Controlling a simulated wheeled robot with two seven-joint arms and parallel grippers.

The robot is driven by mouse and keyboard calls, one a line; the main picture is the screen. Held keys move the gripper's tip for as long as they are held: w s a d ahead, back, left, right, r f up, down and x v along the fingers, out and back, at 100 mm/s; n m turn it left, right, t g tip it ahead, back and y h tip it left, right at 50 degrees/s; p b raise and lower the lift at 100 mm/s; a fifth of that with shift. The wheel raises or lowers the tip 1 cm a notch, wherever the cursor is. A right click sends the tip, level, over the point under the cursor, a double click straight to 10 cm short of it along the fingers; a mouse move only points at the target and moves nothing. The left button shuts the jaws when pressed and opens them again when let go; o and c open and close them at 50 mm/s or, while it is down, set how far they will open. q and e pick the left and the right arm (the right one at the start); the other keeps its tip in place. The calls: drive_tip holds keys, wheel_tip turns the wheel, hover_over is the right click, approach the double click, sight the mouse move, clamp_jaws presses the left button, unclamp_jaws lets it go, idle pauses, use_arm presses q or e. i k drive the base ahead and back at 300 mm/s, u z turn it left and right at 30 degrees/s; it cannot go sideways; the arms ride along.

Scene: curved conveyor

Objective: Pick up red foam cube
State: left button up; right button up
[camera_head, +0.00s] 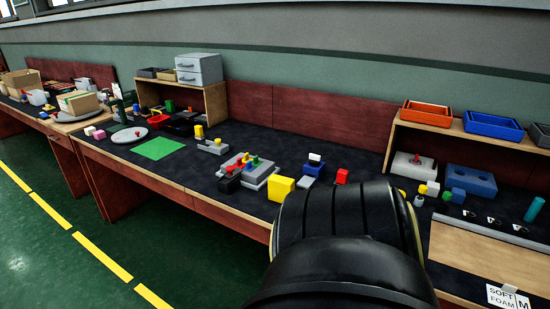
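A small red block (342,176) sits on the dark tabletop (210,190) near the middle of the workbench, just behind my large black arm link. It looks like a cube, but it is small, and I cannot tell if it is foam. The black link fills the lower middle of the view and hides part of the bench's front edge. Neither of my grippers shows in this view.
A yellow cube (281,188), a grey block with a white and black piece (315,164) and a grey board with pegs (248,172) stand left of the red block. Several small blocks, a blue box (470,182) and a shelf with trays (427,113) stand right.

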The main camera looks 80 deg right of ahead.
sight(239, 164)
drive_tip(key=k, duration=0.35)
drive_tip(key=z, duration=0.85)
